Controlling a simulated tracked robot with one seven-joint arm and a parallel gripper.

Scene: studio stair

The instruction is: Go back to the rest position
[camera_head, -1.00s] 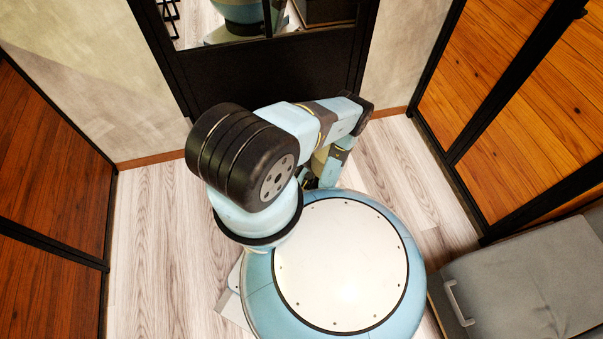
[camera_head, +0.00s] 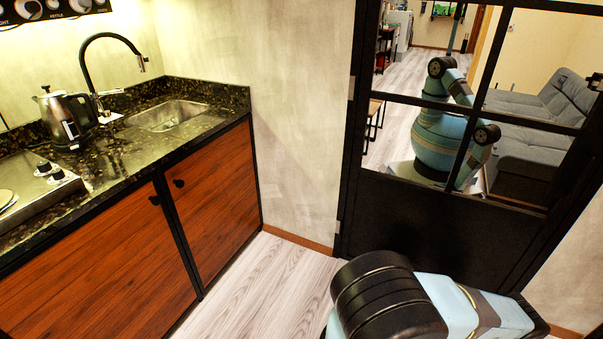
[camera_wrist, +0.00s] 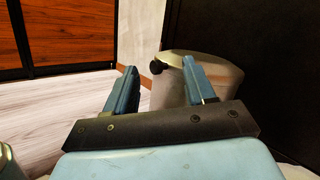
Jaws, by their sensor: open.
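My gripper (camera_wrist: 160,70) shows in the wrist view, its two blue fingers apart. I see nothing held between them. A pale rounded object (camera_wrist: 168,92) with a black knob stands beyond the right finger, beside a dark panel; I cannot tell what it is or how far off. In the head view my arm's upper part shows at the bottom right; the gripper itself is out of that view.
A black-framed door (camera_head: 440,225) with panes showing my reflection stands close beyond my arm. At left, a dark stone counter (camera_head: 110,160) with a sink (camera_head: 168,117) and kettle (camera_head: 66,120) tops wooden cabinets (camera_head: 222,195). Bare floor (camera_head: 270,275) lies between cabinets and arm.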

